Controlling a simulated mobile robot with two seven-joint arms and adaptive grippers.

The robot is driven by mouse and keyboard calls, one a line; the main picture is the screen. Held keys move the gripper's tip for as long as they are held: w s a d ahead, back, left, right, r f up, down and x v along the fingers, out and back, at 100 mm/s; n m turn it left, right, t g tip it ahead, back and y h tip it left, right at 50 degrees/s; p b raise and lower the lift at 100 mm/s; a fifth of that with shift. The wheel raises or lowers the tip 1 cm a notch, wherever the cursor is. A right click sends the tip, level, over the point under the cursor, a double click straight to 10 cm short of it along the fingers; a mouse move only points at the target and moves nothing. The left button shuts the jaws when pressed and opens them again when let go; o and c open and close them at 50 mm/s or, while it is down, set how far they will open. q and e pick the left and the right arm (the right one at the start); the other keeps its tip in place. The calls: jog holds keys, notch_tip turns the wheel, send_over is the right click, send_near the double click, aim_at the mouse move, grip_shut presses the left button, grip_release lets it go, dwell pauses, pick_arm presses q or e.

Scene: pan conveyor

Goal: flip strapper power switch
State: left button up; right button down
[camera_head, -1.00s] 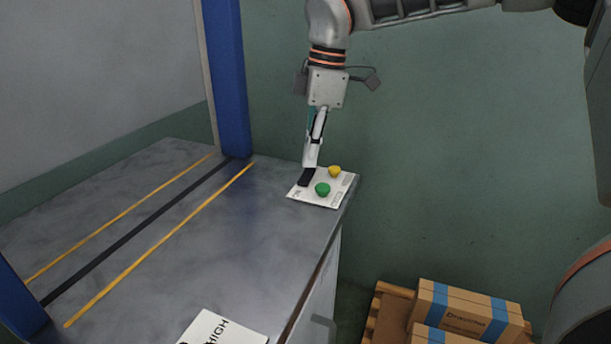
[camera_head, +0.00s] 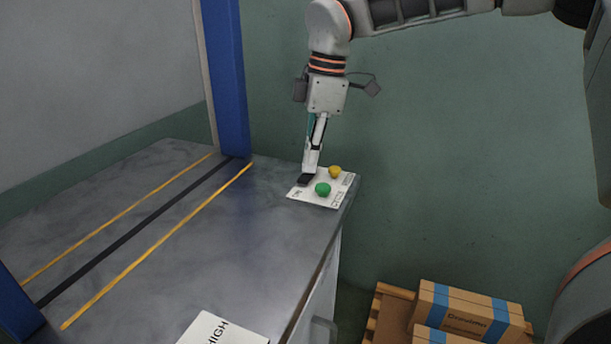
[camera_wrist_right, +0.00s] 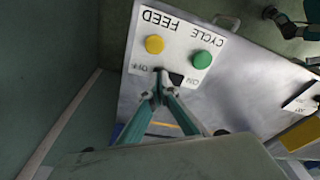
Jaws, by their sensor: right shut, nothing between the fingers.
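The black power switch (camera_head: 304,181) sits on the white control panel (camera_head: 330,201) at the corner of the grey strapper table. My right gripper (camera_head: 310,171) points down with its fingers shut and empty, its tips at the switch. In the right wrist view the switch (camera_wrist_right: 176,79) lies between the upside-down ON and OFF labels, just beyond my fingertips (camera_wrist_right: 160,87) and partly hidden by them. The tips look against it or very close; firm contact cannot be told.
A green button (camera_head: 322,189) and a yellow button (camera_head: 335,171) stand beside the switch. A blue post (camera_head: 226,80) rises behind the table. A HIGH sign (camera_head: 222,332) lies at the front edge. Boxes (camera_head: 465,312) on a pallet stand on the floor at right.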

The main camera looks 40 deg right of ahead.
jog(key=shift+r+p, duration=0.9)
jog(key=shift+r, duration=2.55)
pick_arm(q)
jog(key=r, duration=0.1)
jog(key=w+r, duration=0.1)
jog(key=shift+r+t, duration=0.3)
